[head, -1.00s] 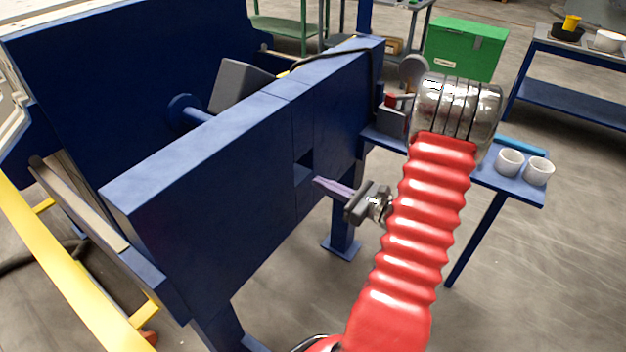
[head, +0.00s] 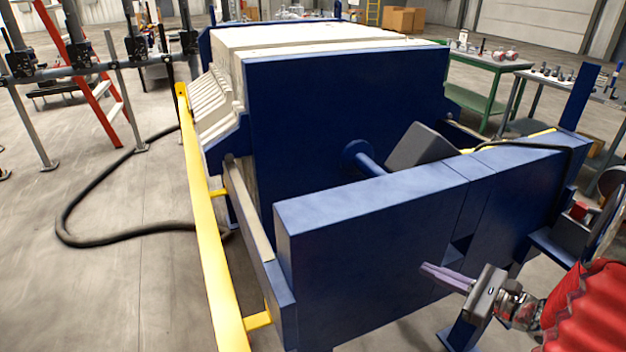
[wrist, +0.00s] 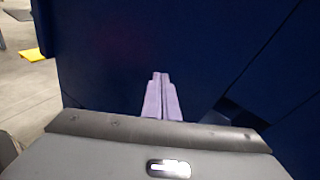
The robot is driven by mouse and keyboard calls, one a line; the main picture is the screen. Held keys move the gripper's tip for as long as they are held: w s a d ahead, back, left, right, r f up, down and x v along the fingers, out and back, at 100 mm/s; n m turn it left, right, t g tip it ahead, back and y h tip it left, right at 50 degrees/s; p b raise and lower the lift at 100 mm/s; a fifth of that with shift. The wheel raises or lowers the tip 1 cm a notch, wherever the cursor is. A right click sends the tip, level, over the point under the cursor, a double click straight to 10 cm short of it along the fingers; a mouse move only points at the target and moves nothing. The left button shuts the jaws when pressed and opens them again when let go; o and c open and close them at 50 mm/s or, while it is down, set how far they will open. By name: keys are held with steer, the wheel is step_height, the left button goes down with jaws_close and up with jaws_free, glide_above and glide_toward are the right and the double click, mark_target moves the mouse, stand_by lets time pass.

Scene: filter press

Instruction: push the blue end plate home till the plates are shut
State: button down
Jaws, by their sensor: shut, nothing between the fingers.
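The blue end plate (head: 300,130) is a large upright slab in the head view, in front of the cream filter plates (head: 290,38). A dark line crosses the top of the stack; I cannot tell whether it is a gap. A blue rod (head: 372,165) runs from the end plate towards the nearer blue cross-block (head: 370,240). My gripper (head: 428,270) has its lilac fingers together and empty, on the near side of the cross-block, pointing at it. In the wrist view the closed fingers (wrist: 158,76) face dark blue metal; contact cannot be told.
A dark slot (head: 456,252) in the cross-block lies right of my fingertips. A yellow rail (head: 207,240) runs along the press's left side. A black hose (head: 75,215) lies on the floor. A grey box (head: 420,146) sits behind the cross-block. Open floor lies left.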

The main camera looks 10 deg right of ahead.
steer(key=s+a+r+n+g+h, duration=0.1)
steer(key=s+a+n+g, duration=0.25)
steer(key=a+n, duration=0.2)
steer(key=s+a+r+n+g, duration=0.2)
steer(key=a+n+g, duration=0.2)
steer(key=a, duration=0.3)
steer(key=s+a+r+n+g+h, duration=0.1)
steer(key=s+a+n+g, duration=0.2)
steer(key=a+n, duration=0.3)
steer(key=s+a+r+n+t+h, duration=0.2)
steer(key=s+r+n+h, duration=0.4)
steer(key=n, duration=0.5)
step_height(320, 180, up, 3)
steer(key=shift+a+f+t+h, duration=0.15)
steer(key=shift+a+t+h, duration=0.1)
steer(key=shift+t+h, duration=0.3)
steer(key=shift+s, duration=0.1)
